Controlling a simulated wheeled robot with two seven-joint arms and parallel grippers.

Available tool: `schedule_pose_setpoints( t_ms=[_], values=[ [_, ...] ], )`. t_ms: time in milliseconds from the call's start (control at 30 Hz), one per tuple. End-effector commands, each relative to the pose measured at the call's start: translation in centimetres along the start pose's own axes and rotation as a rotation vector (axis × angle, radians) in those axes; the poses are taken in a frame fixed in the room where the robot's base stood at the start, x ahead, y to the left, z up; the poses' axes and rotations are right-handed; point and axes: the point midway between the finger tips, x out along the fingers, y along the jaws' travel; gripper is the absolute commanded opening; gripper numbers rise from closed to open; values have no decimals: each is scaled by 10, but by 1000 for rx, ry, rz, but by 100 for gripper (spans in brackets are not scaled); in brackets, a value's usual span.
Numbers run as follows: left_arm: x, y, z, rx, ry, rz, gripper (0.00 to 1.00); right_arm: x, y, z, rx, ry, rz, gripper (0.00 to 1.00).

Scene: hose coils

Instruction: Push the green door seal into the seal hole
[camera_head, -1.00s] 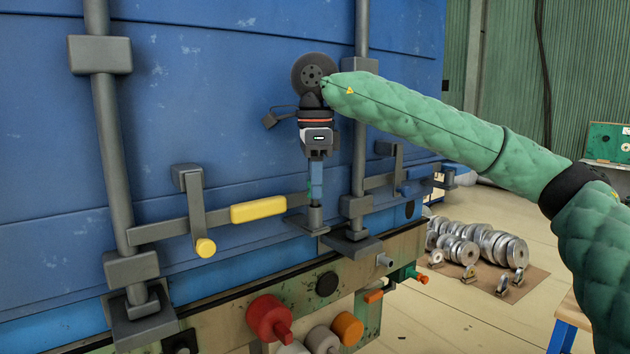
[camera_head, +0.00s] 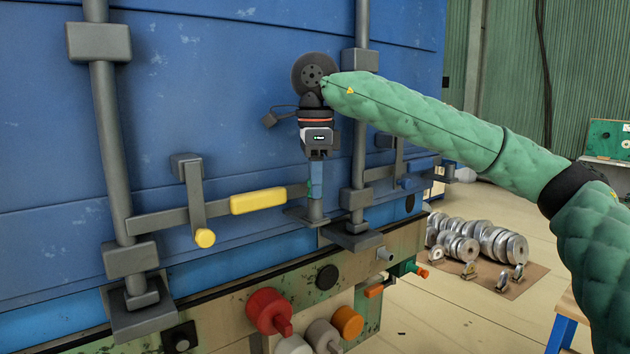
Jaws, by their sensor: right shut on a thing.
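My right gripper (camera_head: 316,182) hangs straight down in front of the blue container door, below my green padded right arm. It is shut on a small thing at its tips. Only a small green patch (camera_head: 309,188) shows there, which looks like the green door seal; the rest is hidden by the fingers. The tips are just above a grey bracket (camera_head: 307,216) at the end of the door handle bar. The seal hole cannot be made out behind the gripper. My left gripper is not in view.
The yellow handle grip (camera_head: 258,202) and a grey lever (camera_head: 195,200) stick out left of the gripper. Vertical lock rods (camera_head: 110,160) stand on the door. A red knob (camera_head: 268,312) sits below. Metal wheels (camera_head: 485,243) lie on a floor mat at right.

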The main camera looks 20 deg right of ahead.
Motion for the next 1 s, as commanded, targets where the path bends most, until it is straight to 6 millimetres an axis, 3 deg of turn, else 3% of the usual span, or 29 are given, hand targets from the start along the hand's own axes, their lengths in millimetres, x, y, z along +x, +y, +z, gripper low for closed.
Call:
schedule_pose_setpoints(
  t_ms=[367, 400, 500, 700, 800, 1000],
  values=[
    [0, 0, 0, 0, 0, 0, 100, 2, 0, 0, -1, 1, 2, 1],
    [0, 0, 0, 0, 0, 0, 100, 2, 0, 0, -1, 1, 2, 32],
    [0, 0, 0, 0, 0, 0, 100, 2, 0, 0, -1, 1, 2, 52],
    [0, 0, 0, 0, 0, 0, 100, 1, 0, 0, -1, 1, 2, 54],
    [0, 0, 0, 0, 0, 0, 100, 1, 0, 0, -1, 1, 1, 66],
    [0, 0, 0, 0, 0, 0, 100, 0, 0, 0, 0, 0, 0, 66]
  ],
)
